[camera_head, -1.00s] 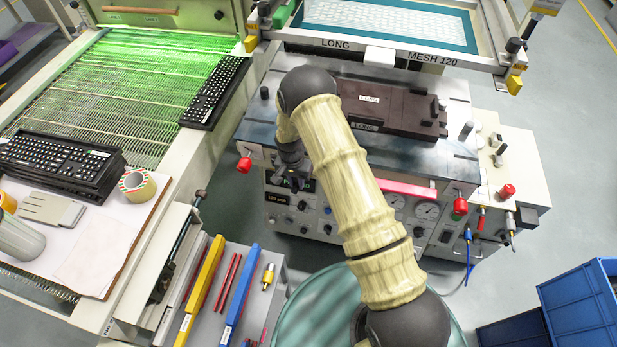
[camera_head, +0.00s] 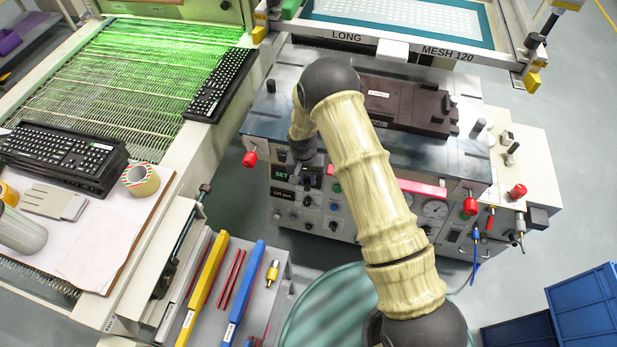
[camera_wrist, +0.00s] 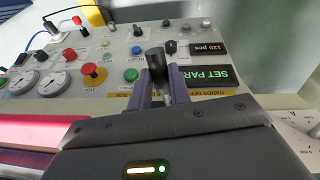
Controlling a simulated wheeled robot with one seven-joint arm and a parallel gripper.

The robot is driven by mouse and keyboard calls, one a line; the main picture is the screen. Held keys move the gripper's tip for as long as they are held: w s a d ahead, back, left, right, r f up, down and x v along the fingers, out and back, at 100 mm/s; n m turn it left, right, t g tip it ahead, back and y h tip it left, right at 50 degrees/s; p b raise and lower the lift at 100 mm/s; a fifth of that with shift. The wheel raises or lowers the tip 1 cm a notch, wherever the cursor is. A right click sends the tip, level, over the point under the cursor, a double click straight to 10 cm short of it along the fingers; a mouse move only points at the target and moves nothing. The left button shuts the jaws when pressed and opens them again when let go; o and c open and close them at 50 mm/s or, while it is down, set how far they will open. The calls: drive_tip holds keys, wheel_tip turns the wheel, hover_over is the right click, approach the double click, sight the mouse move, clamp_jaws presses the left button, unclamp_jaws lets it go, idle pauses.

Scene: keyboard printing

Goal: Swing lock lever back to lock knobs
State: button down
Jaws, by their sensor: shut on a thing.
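In the wrist view, a lever with a black grip (camera_wrist: 155,60) and a pale shaft stands between the two purple-grey fingers of my gripper (camera_wrist: 158,85). The gripper is shut on this lever at the control panel (camera_wrist: 115,52). A black knob (camera_wrist: 170,47) sits just beyond the lever, and another black knob (camera_wrist: 137,30) is farther off. The fingers and wrist housing hide the lever's lower end. In the head view, my gripper (camera_head: 310,172) is at the machine's front panel beside the SET display (camera_head: 285,173); the lever cannot be made out there.
In the head view, a brown fixture (camera_head: 405,105) lies on the machine top. A tool cart with colored bars (camera_head: 240,295) stands at front left.

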drive_tip(key=shift+w+a+r, duration=0.1)
drive_tip(key=shift+w, duration=0.05)
drive_tip(key=c, duration=1.3)
unclamp_jaws()
wheel_tip(320, 180, up, 17)
drive_tip(key=a+b, duration=0.1)
drive_tip(key=b, duration=0.1)
drive_tip(key=shift+r, duration=0.15)
drive_tip(key=shift+c, duration=0.2)
